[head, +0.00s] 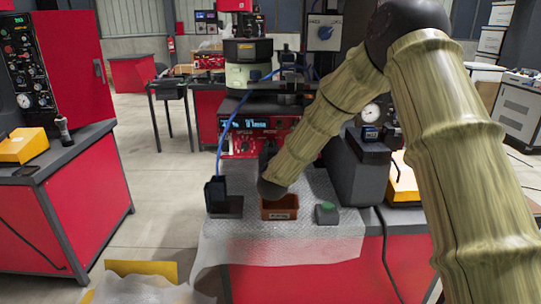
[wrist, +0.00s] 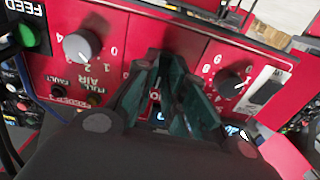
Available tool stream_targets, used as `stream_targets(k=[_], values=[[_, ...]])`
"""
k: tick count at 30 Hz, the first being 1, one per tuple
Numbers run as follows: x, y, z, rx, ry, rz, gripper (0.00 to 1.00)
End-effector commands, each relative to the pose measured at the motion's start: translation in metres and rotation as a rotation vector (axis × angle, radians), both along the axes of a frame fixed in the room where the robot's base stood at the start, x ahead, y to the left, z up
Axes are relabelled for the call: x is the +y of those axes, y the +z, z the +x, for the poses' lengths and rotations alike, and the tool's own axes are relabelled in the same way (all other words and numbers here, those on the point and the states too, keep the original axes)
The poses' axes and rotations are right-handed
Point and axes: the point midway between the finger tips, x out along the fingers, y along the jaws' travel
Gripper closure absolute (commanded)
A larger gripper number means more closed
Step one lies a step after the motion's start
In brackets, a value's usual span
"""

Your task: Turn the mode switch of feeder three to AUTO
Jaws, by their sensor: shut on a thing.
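The red control panel of a feeder (head: 240,143) stands behind the work surface under a pale round bowl unit, with a lit blue display. In the wrist view the same red panel (wrist: 130,45) shows a grey AIR knob (wrist: 82,45) at left and a black numbered knob (wrist: 230,85) at right. My gripper (wrist: 168,58) is at the panel between these two knobs, its dark green fingers shut on a small control. The fingers hide this control, which I take to be the mode switch; its setting and AUTO mark cannot be read. In the head view my arm mostly hides the gripper.
A green FEED button (wrist: 28,37) and a dark rocker (wrist: 267,91) flank the knobs. In front of the panel stand an orange bin (head: 280,213), a dark holder (head: 216,193) and a grey block with a green top (head: 327,213). A gauge unit (head: 371,113) stands right.

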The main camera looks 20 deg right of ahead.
Motion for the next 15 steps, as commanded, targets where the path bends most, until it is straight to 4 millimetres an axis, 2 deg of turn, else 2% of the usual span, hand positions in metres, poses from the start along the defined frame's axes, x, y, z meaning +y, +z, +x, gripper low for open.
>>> stream_targets(k=[15], values=[[-0.0025, -0.0056, -0.0014, -0.129, -0.001, 0.458, 1.0]])
